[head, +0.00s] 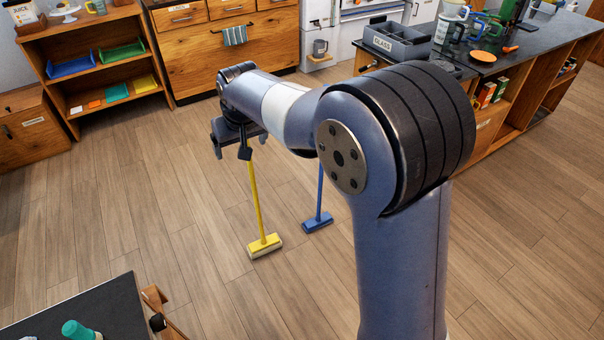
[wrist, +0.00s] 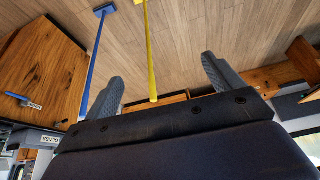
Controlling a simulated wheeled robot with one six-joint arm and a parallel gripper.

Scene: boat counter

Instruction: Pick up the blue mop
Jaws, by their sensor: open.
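The blue mop stands upright on the floor, its head (head: 317,222) and lower handle showing in the head view; my arm hides its upper end. In the wrist view the blue handle (wrist: 95,60) runs outside the fingers, to their left. A yellow mop (head: 257,205) stands to its left in the head view, below my gripper. My gripper (head: 233,150) is open and holds nothing. In the wrist view the yellow handle (wrist: 150,50) shows between the two spread fingers of my gripper (wrist: 165,72); I cannot tell how deep it sits between them.
A dark-topped counter (head: 540,65) with a grey caddy (head: 397,42) and mugs stands at right. Wooden drawers (head: 215,55) and a shelf with trays (head: 105,70) stand at the back. A dark table corner (head: 95,310) is at bottom left. Floor around the mops is clear.

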